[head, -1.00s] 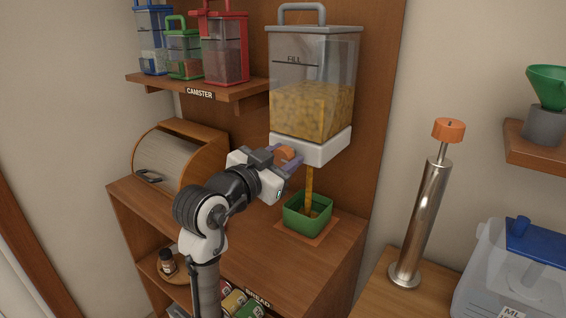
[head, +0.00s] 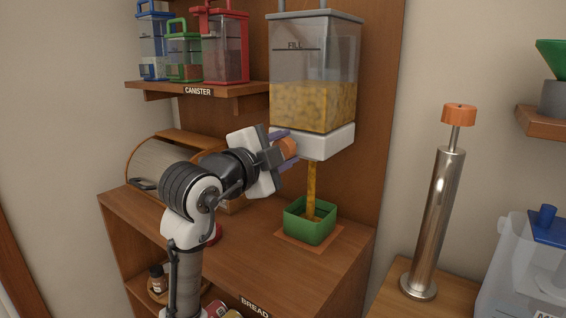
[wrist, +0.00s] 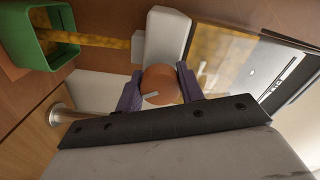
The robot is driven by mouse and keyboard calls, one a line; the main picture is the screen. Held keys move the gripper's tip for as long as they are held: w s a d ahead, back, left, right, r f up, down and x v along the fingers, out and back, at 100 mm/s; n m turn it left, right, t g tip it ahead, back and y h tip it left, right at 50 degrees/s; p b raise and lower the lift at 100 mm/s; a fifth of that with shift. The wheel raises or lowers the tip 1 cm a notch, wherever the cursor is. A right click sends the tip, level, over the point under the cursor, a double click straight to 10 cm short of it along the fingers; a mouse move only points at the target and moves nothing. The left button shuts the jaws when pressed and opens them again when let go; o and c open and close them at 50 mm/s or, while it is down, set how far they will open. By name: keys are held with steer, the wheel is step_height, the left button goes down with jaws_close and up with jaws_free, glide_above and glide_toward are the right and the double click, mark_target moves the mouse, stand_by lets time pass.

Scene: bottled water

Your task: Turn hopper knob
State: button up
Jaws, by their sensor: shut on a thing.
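The hopper (head: 313,75) is a clear box with a white base and a FILL line, mounted on the wooden back panel and partly filled with yellow-brown contents. Its orange knob (head: 288,147) sits on the front left of the base. My gripper (head: 285,150) is shut on the knob, with purple fingers on either side of it. In the wrist view the round knob (wrist: 160,84) shows a pale mark and lies between the two fingers (wrist: 158,88). A stream of contents (head: 312,190) falls from the hopper into a green bin (head: 295,222) below.
A shelf labelled CANISTER (head: 165,91) holds blue, green and red canisters at upper left. A roll-top bread box (head: 160,165) stands behind my arm. A metal cylinder with an orange top (head: 436,210) stands right, beside a clear container (head: 500,275).

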steer(key=m+b, duration=0.3)
steer(key=m, duration=0.2)
steer(key=shift+m, duration=0.4)
stand_by(0.4)
steer(key=o, duration=1)
steer(key=shift+s, duration=0.1)
steer(key=b+v, duration=0.1)
steer(key=v, duration=1.2)
steer(key=shift+s+a, duration=0.25)
steer(key=shift+s, duration=0.05)
